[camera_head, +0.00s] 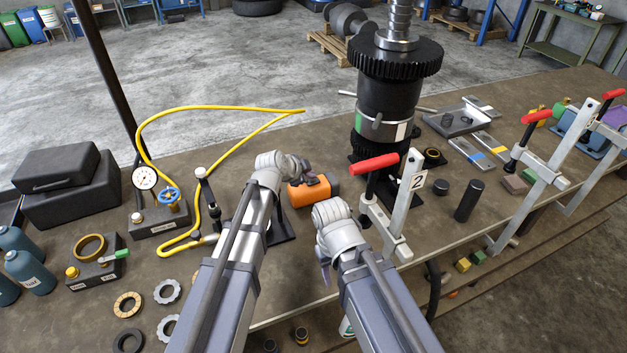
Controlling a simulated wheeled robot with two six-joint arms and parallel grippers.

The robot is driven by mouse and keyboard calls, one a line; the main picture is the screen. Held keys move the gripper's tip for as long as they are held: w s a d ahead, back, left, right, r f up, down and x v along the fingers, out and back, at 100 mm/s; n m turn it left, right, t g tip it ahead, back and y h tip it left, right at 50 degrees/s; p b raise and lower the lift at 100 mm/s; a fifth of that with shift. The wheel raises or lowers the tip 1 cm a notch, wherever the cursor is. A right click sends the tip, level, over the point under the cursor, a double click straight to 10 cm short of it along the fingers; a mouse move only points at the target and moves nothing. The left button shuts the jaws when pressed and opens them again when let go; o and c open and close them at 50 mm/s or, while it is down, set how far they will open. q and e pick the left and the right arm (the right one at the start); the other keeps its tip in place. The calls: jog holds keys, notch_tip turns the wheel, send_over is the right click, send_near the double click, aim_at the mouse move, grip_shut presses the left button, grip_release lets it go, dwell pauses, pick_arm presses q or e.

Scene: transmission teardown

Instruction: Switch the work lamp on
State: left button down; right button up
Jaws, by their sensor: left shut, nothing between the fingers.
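An orange box-shaped body with a dark end, which looks like the work lamp (316,192), stands on the bench in the middle. I cannot make out its switch or whether it is lit. My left gripper (308,178) is shut and empty, with its fingers at the top left of the orange body. I cannot tell whether they touch it. My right gripper (325,275) points down near the bench's front edge, in front of the orange body. Its fingers are mostly hidden by its own wrist.
A red-handled clamp (410,195) marked 2 stands right of my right arm. A tall gear and shaft assembly (388,90) rises behind it. A yellow hose (150,150) loops at left from a gauge block (158,218). Several rings (127,304) lie at front left.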

pick_arm(q)
jog(key=shift+f+b, duration=0.3)
jog(key=shift+f, duration=0.15)
pick_arm(e)
jog(key=shift+f, duration=0.4)
pick_arm(q)
jog(key=shift+r, duration=0.1)
pick_arm(e)
jog(key=shift+r, duration=0.1)
pick_arm(q)
jog(key=shift+r+p, duration=0.4)
jog(key=shift+p, duration=0.1)
pick_arm(e)
jog(key=shift+r, duration=0.4)
pick_arm(q)
jog(key=shift+r, duration=0.1)
pick_arm(e)
jog(key=shift+r, duration=0.1)
pick_arm(q)
notch_tip(320, 180, up, 6)
jog(key=p, duration=0.6)
pick_arm(e)
notch_tip(320, 180, up, 6)
jog(key=shift+f, duration=0.1)
